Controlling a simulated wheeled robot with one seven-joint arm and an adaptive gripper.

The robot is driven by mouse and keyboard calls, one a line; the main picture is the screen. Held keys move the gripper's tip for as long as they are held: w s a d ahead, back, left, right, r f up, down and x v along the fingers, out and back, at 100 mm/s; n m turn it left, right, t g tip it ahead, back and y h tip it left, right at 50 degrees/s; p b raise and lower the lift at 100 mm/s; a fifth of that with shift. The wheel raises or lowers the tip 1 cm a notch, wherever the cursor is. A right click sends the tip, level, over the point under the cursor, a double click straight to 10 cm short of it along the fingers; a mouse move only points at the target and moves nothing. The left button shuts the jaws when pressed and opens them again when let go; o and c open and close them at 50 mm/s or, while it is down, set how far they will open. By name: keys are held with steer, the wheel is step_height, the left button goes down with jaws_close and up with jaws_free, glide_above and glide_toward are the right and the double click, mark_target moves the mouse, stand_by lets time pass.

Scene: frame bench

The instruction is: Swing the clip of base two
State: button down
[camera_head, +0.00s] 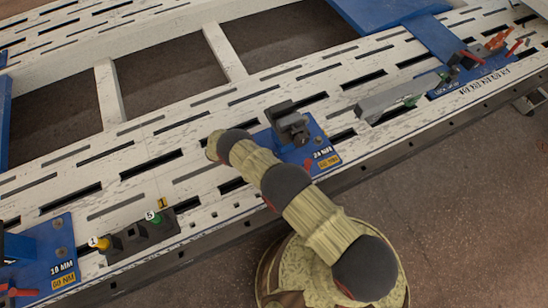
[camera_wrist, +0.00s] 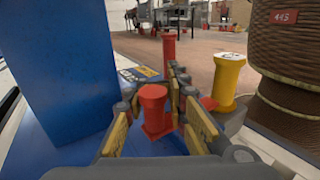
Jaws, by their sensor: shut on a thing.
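The middle blue base (camera_head: 322,143), with a "25 MM" label, sits on the slotted white frame. My gripper (camera_head: 292,128) is over this base; my arm partly covers it. In the wrist view, my gripper (camera_wrist: 158,125) has its yellow-padded fingers on either side of a red knob-topped clip handle (camera_wrist: 154,100) and is shut on it. A tall blue block (camera_wrist: 62,70) stands just left of the fingers. A small red part (camera_head: 308,163) shows at the base's front edge in the head view. The rest of the clip is hidden by the fingers.
A yellow post (camera_wrist: 228,78) and a red post (camera_wrist: 168,55) stand beyond the fingers. Another blue base (camera_head: 45,255) is at lower left, beside a dark holder (camera_head: 140,237) with numbered pieces. A grey bar (camera_head: 400,98) lies to the right, before a further blue base (camera_head: 480,75).

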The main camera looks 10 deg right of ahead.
steer(key=shift+s+d+m+g+y, duration=0.1)
steer(key=shift+s+m+g+y, duration=0.1)
steer(key=shift+m+g, duration=0.35)
steer(key=shift+s+d+m+g+y, duration=0.1)
steer(key=shift+s+m+g+y, duration=0.2)
steer(key=shift+g, duration=0.35)
steer(key=shift+w+m+g, duration=0.25)
steer(key=shift+g, duration=0.05)
steer(key=c, duration=1.9)
jaws_free()
steer(key=shift+a+r, duration=0.1)
steer(key=shift+r, duration=4.95)
